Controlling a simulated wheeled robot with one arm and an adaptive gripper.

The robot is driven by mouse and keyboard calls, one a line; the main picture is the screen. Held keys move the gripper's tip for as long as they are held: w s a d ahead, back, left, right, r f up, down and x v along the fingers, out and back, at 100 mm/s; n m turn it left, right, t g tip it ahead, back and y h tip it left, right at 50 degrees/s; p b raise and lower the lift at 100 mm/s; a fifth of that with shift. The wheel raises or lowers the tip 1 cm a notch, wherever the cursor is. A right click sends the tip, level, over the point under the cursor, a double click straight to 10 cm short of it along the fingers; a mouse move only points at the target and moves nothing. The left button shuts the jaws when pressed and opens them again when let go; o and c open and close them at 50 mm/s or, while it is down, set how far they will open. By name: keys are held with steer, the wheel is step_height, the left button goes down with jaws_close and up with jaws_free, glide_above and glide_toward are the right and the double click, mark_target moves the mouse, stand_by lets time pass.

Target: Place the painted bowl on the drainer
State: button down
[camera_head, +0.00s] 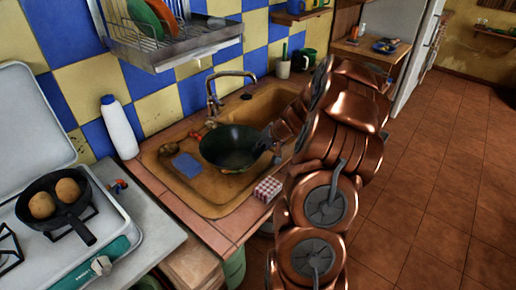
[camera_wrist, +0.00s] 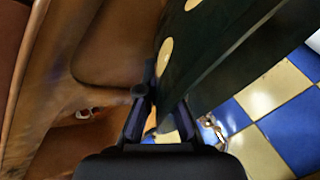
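The painted bowl (camera_head: 228,147), dark green, is over the sink basin in the head view, its opening facing up. In the wrist view the bowl (camera_wrist: 215,50) fills the upper middle, dark with pale yellow spots. My gripper (camera_head: 272,141) is at the bowl's right side. In the wrist view the fingers of my gripper (camera_wrist: 160,112) stand on either side of the bowl's wall and appear closed on it; the exact contact is partly hidden. The drainer (camera_head: 190,48) is a metal rack on the tiled wall above the sink, holding a green plate and an orange plate.
The faucet (camera_head: 212,92) rises behind the bowl. A blue sponge (camera_head: 187,165) lies at the sink's left. A white bottle (camera_head: 119,128) stands by the wall. A stove with a pan (camera_head: 75,212) is at left. A checked box (camera_head: 267,189) sits on the front edge.

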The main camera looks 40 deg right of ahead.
steer(key=shift+f, duration=0.1)
steer(key=c, duration=1.8)
jaws_free()
steer(key=shift+f+b, duration=0.1)
steer(key=shift+b, duration=0.2)
steer(key=o, duration=0.5)
